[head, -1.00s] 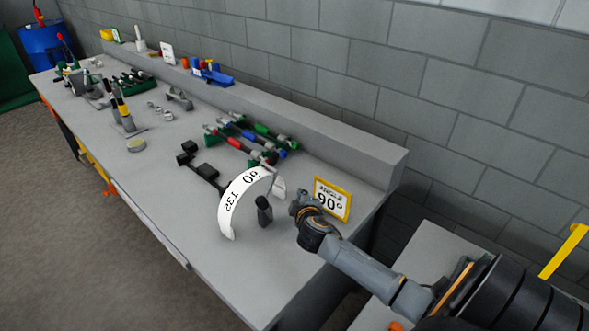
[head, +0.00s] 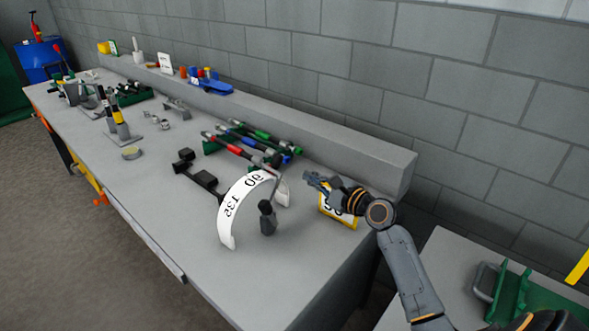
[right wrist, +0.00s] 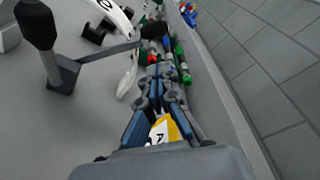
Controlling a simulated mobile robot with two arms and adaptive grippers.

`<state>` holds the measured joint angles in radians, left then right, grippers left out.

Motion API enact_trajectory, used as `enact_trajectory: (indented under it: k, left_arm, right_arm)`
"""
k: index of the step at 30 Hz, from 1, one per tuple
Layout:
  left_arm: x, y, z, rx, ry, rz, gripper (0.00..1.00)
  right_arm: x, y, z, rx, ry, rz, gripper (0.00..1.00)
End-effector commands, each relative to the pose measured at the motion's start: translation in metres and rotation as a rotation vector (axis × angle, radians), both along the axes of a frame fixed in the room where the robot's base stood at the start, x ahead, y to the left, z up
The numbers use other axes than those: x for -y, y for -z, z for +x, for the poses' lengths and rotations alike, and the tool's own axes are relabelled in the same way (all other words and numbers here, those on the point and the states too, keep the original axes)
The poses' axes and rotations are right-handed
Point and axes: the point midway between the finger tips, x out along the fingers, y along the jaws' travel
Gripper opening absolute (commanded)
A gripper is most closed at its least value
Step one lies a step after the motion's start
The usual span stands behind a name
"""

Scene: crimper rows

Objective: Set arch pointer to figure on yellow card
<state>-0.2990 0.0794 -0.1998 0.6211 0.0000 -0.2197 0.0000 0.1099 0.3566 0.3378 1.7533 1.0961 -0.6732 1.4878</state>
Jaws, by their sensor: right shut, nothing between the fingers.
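A grey pointer rod (head: 277,186) shows inside the arch beside a black-topped post (head: 268,221). The right wrist view shows the rod (right wrist: 108,50) crossing the arch (right wrist: 128,80), with a dark end. The yellow-edged card (head: 340,220) stands right of the arch, its figure mostly hidden by my right arm. My right gripper (head: 310,180) is shut and empty, above the card and right of the arch, apart from the rod. My left gripper is out of view.
Crimpers with red, green and blue handles (head: 245,149) lie behind the arch. A raised grey ledge (head: 340,142) runs along the wall side. The bench front (head: 205,262) is clear.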

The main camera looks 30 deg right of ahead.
Motion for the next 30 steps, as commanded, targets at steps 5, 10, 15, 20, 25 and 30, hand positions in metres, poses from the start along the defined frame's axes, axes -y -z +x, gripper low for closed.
enact_trajectory:
  k: [5,10,15,20,25,30]
  left_arm:
    - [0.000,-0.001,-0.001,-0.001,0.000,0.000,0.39]
    - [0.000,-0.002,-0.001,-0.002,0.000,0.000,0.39]
    - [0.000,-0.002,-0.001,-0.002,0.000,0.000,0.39]
    - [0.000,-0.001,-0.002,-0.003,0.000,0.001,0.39]
    - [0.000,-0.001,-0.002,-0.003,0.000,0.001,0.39]
    - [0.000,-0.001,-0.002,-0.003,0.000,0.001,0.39]
  right_arm:
    - [-0.003,-0.001,0.016,0.003,-0.001,0.021,0.00]
    - [-0.009,0.002,0.048,0.003,-0.002,0.019,0.00]
    - [-0.015,0.006,0.076,0.003,-0.001,0.017,0.00]
    - [-0.018,0.009,0.092,0.002,-0.001,0.016,0.00]
    - [-0.019,0.010,0.097,0.001,-0.001,0.014,0.00]
    - [-0.019,0.010,0.097,0.001,-0.001,0.014,0.00]
